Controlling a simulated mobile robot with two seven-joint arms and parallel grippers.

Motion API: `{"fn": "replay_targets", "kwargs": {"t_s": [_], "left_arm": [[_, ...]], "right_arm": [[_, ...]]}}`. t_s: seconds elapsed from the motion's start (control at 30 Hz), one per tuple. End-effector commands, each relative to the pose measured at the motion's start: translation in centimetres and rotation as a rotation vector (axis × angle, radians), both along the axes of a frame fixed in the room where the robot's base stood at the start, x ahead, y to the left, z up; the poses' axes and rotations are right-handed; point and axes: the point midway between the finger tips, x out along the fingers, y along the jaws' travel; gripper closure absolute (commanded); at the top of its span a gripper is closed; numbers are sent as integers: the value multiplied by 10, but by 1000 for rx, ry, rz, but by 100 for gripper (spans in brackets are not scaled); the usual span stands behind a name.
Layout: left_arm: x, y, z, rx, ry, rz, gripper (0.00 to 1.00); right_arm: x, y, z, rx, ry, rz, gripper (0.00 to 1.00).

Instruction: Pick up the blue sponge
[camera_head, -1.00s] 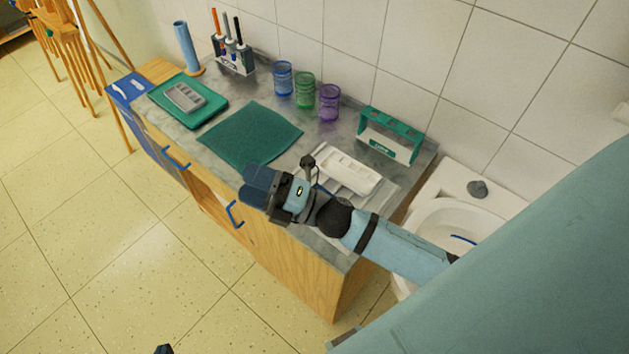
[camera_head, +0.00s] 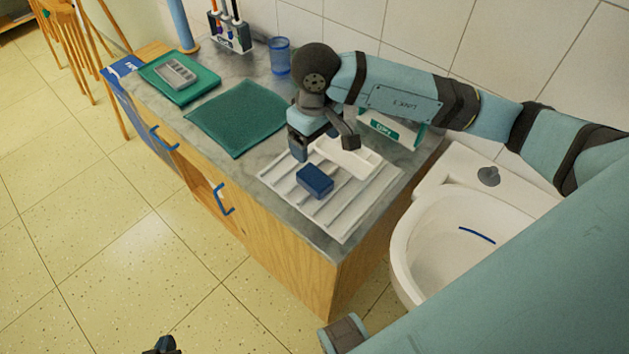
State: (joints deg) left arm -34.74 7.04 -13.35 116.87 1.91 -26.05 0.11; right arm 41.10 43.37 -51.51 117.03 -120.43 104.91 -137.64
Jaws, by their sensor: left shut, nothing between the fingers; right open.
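The blue sponge (camera_head: 315,181) is a small dark-blue block lying on the white ribbed drying rack (camera_head: 345,228) at the near right end of the counter. My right gripper (camera_head: 325,144) comes in from the right, pointing down. It is open, with its two fingers spread just behind the sponge in the picture. The sponge is not between them; the exact height gap is hard to tell. My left gripper (camera_head: 163,346) shows only as a dark tip at the bottom edge, away from the counter, shut and empty.
A white tray (camera_head: 352,160) lies behind the sponge. A green mat (camera_head: 238,117), a green tray (camera_head: 190,90), a blue cup (camera_head: 280,57) and a pen holder (camera_head: 230,38) stand further left. A white sink (camera_head: 440,240) is at the right. My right arm hides the other cups.

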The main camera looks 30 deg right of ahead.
Motion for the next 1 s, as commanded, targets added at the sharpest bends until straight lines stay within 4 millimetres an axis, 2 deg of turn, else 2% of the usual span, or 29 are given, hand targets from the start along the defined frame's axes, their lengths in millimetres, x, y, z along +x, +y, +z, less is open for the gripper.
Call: {"fn": "replay_targets", "kwargs": {"t_s": [0.1,0.3,0.47,0.8,1.0], "left_arm": [[0,-1,1,-1,1,0,100],[-1,-1,0,1,2,0,100],[-1,-1,0,2,4,-1,100],[-3,2,2,13,1,-9,100],[-3,2,1,14,3,-10,100]], "right_arm": [[-1,1,-26,3,6,-2,17],[0,1,-55,5,4,-3,17],[0,3,-64,7,2,-3,17],[3,8,-109,7,4,-3,17],[4,8,-113,6,1,-2,17]]}}
